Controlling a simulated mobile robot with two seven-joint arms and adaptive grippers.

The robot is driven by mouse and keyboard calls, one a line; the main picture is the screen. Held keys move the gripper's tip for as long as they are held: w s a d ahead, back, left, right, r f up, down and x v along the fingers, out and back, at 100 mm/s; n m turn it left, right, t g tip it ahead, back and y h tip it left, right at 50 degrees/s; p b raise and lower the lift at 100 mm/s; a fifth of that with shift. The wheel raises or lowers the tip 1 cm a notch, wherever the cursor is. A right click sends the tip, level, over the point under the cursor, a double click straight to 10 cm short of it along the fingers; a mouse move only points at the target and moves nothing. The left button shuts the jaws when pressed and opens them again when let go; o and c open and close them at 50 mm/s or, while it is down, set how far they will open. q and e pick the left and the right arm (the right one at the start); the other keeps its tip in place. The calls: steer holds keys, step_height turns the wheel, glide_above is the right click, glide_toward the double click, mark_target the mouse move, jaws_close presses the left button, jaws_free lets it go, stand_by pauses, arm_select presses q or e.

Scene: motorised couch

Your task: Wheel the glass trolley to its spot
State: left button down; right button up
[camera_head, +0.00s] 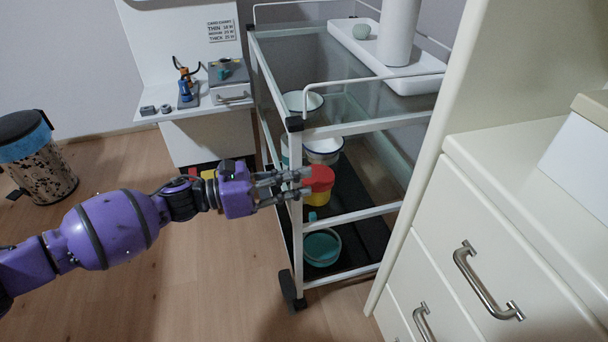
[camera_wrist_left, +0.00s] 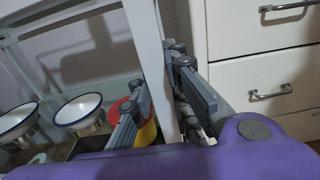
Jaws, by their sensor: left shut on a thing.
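The glass trolley (camera_head: 352,129) has a white frame, a glass top, a dark lower shelf and dark wheels. It stands in the middle of the head view, beside the cream cabinet. My left gripper (camera_head: 298,184) is shut on the trolley's near upright post, between the top and the lower shelf. In the left wrist view the white post (camera_wrist_left: 152,70) runs down between the fingers (camera_wrist_left: 160,105). My right gripper is in neither view.
The trolley carries a white tray (camera_head: 345,36), bowls (camera_head: 302,102), a red and yellow container (camera_head: 319,185) and a teal bowl (camera_head: 321,247). The cream cabinet (camera_head: 500,230) is close on the right. A bin (camera_head: 38,160) stands far left. The wooden floor (camera_head: 190,290) in front is clear.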

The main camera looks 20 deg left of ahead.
arm_select(q)
steer(key=shift+a+f, duration=0.1)
steer(key=shift+f, duration=0.05)
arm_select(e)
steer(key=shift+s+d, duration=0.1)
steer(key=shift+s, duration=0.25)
arm_select(q)
steer(key=c, duration=2.1)
jaws_free()
steer(key=o, duration=0.5)
steer(key=shift+s+a, duration=0.15)
steer(key=shift+a, duration=0.05)
steer(key=shift+c, duration=0.2)
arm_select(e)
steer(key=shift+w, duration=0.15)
arm_select(q)
steer(key=v, duration=1.2)
